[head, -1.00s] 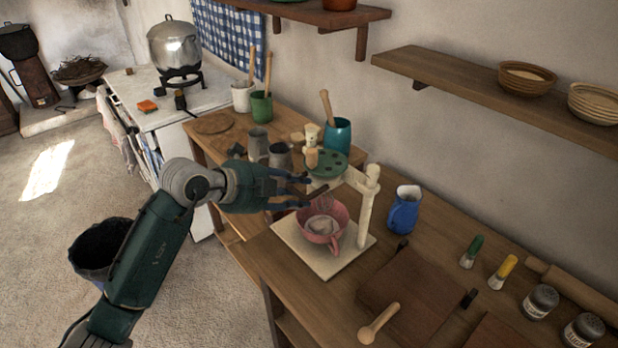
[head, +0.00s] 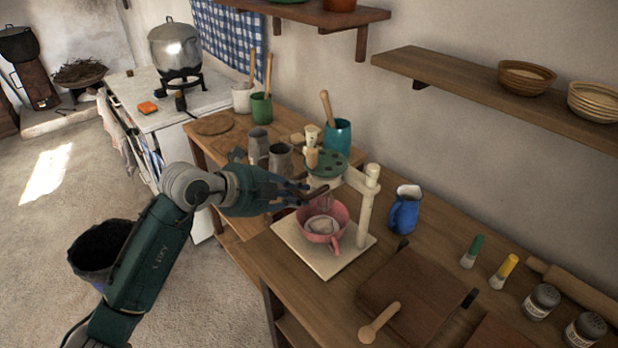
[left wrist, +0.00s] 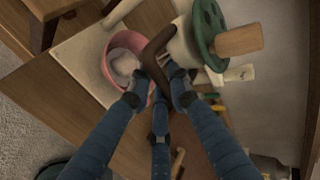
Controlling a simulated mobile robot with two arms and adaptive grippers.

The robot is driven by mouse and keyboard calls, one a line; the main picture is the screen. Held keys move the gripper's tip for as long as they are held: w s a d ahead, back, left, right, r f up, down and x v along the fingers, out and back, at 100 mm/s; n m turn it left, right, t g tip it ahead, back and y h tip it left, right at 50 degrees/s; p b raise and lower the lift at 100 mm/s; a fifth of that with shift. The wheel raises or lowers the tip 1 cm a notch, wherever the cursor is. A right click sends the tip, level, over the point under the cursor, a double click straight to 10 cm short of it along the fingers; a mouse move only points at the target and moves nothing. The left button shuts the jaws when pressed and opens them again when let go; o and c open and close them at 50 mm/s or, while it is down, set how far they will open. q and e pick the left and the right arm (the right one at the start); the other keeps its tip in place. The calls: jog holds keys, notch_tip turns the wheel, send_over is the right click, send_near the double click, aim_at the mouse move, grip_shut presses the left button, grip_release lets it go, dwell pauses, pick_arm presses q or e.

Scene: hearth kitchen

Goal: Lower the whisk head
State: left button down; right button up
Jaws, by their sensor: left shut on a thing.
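A mixer stand has a cream base (head: 343,266) and an upright post (head: 367,205), with a head arm reaching left from the post's top. A dark bent handle (head: 318,192) sticks out from the head; it also shows in the left wrist view (left wrist: 153,49). Whisk wires hang over the pink bowl (head: 338,213), which stands on the base with pale stuff inside. In the left wrist view the bowl (left wrist: 111,50) is partly hidden by the handle and my finger. My left gripper (head: 303,190) is shut on the dark handle. My right gripper is out of view.
Grey mugs (head: 280,160) stand behind my fingers, a blue jug (head: 404,213) right of the post. A brown board (head: 415,285) and wooden spoon (head: 377,325) lie in front right.

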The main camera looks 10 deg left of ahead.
pick_arm(q)
notch_tip(320, 180, down, 8)
jog(key=b, duration=0.4)
jog(key=shift+w+a+r, duration=0.15)
jog(key=shift+a+r, duration=0.05)
jog(key=shift+r, duration=0.05)
jog(key=c, duration=1.8)
grip_release()
jog(key=shift+r, duration=0.1)
jog(key=shift+o, duration=0.6)
jog(key=shift+w, duration=0.15)
jog(key=p+v, duration=0.4)
jog(key=v, duration=0.3)
jog(key=shift+s, duration=0.2)
jog(key=shift+d, duration=0.15)
